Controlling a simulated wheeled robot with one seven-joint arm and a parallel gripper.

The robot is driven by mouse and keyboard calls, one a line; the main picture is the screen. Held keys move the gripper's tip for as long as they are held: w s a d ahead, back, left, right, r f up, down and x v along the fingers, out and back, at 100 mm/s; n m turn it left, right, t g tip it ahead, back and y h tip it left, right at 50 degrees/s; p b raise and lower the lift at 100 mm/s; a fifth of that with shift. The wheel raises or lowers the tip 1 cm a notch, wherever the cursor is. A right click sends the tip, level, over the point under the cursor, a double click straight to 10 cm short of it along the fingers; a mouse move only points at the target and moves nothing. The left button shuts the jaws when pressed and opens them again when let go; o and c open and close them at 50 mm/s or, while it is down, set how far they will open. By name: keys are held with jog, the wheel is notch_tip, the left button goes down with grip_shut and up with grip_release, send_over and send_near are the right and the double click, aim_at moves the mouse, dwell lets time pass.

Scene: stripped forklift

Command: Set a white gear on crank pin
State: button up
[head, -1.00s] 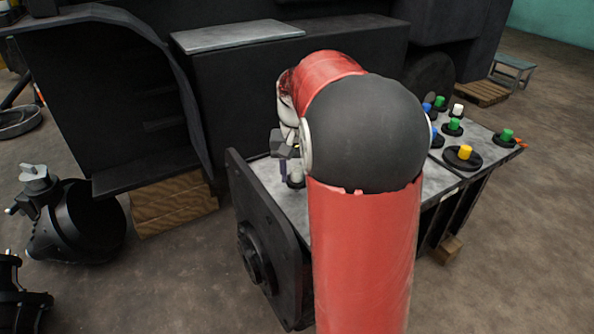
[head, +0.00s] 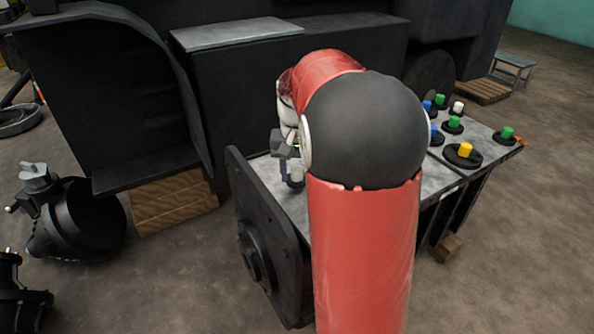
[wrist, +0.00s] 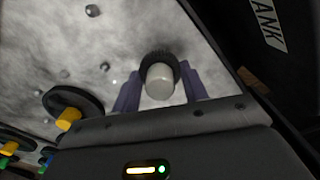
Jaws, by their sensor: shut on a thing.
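A white gear, a dark toothed disc with a white knob (wrist: 160,82), is between the two purple fingers of my gripper (wrist: 160,90) in the wrist view. The fingers are shut on it. In the head view the white knob (head: 297,174) shows beside my gripper (head: 287,168), low over the near left end of the grey plate. The disc covers whatever lies under it, so I cannot tell whether it sits on a pin. A label reading "ANK" (wrist: 266,24), cut off by the frame, is on the dark part at the upper right.
A yellow-knobbed gear (head: 465,151) and several green, blue and white ones stand on the plate's far right. Small pegs (wrist: 104,66) stick up from the bare plate (wrist: 110,40). A dark upright plate (head: 262,240) borders the left end. My arm hides the middle.

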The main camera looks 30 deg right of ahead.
jog(key=shift+f, duration=0.25)
jog(key=shift+f+b, duration=0.5)
jog(key=shift+f, duration=0.15)
jog(key=o, duration=1)
jog(key=shift+r, duration=0.1)
